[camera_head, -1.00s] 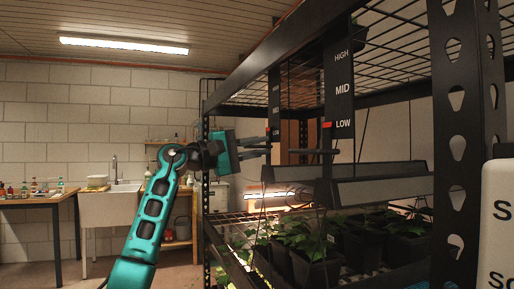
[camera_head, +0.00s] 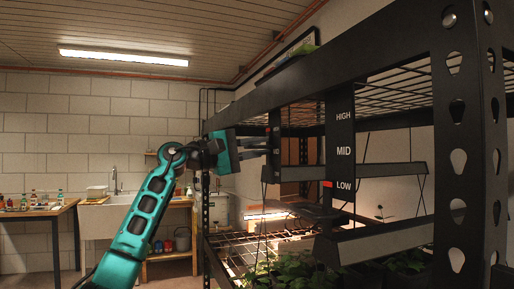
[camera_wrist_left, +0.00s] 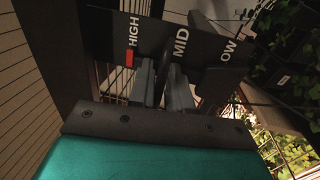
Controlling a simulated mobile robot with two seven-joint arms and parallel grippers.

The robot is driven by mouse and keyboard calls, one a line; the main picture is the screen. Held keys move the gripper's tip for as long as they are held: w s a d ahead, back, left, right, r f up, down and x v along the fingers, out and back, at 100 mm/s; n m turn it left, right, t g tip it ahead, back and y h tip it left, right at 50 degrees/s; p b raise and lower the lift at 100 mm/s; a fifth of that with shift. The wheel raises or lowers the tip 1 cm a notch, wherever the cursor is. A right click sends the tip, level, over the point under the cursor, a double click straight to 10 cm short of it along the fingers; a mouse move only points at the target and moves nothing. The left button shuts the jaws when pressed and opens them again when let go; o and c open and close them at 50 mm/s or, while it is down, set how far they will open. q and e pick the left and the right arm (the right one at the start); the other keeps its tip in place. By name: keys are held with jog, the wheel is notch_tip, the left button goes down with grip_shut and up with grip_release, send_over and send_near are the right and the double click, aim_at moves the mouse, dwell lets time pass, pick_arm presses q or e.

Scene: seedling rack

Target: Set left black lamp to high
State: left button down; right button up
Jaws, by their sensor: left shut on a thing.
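The left black lamp (camera_head: 375,171) is a long dark bar hanging under the shelf, at the far side of the rack. Its scale plate (camera_wrist_left: 205,45) reads HIGH, MID and a partly cut LOW in the left wrist view. A red mark (camera_wrist_left: 129,58) sits beside HIGH. My left gripper (camera_head: 268,146) reaches in from the left in the head view. In the left wrist view its fingers (camera_wrist_left: 163,84) are shut on a thin dark part in front of the plate, which I take as the lamp's slider. The grasp is mostly hidden in the head view.
The nearer lamp (camera_head: 385,239) hangs lower, and its scale plate (camera_head: 339,145) has a red mark at LOW. A perforated rack post (camera_head: 468,150) stands at right. Seedlings (camera_head: 275,278) are below. A sink (camera_head: 112,212) and wooden table (camera_head: 38,213) stand at back left.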

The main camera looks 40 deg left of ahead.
pick_arm(q)
jog(key=c, duration=1.2)
grip_release()
jog(key=shift+s+a+r+t, duration=0.15)
jog(key=shift+r+t, duration=0.15)
jog(key=shift+r, duration=0.3)
jog(key=shift+c, duration=0.2)
jog(key=shift+f, duration=0.15)
jog(key=b+v, duration=0.5)
jog(key=v, duration=0.7)
jog(key=shift+s, duration=0.3)
pick_arm(e)
jog(key=a+f, duration=0.1)
jog(key=w+f, duration=0.1)
jog(key=shift+a+f+y, duration=0.3)
jog(key=shift+a+y, duration=0.05)
jog(key=shift+y, duration=0.05)
pick_arm(q)
jog(key=shift+a, duration=0.1)
